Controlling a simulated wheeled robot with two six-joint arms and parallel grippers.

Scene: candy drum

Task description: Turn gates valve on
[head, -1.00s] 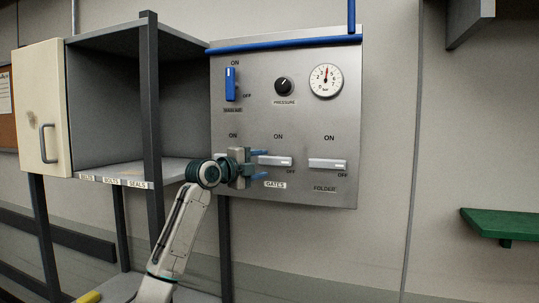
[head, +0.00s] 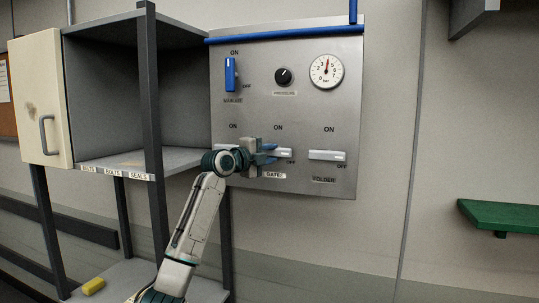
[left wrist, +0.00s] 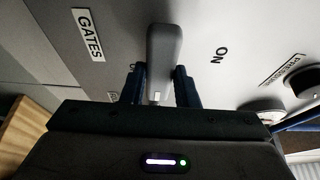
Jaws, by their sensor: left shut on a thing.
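The gates valve handle (head: 285,153) is a pale bar on the grey metal panel, above the GATES label (head: 275,175). It lies level and its free end points right, to the OFF mark; ON is printed above it. My left gripper (head: 268,153) is shut on the handle, with blue fingers above and below it. In the left wrist view the grey handle (left wrist: 163,52) stands between the two blue fingers (left wrist: 160,88), with the GATES label (left wrist: 88,34) on its left and ON on its right. My right gripper is not in view.
The folder valve handle (head: 327,155) lies level to the right. Another level handle is mostly hidden behind my left wrist. Above are the upright blue main air handle (head: 230,74), the pressure knob (head: 283,76) and a gauge (head: 326,71). A shelf unit (head: 152,95) stands close on the left.

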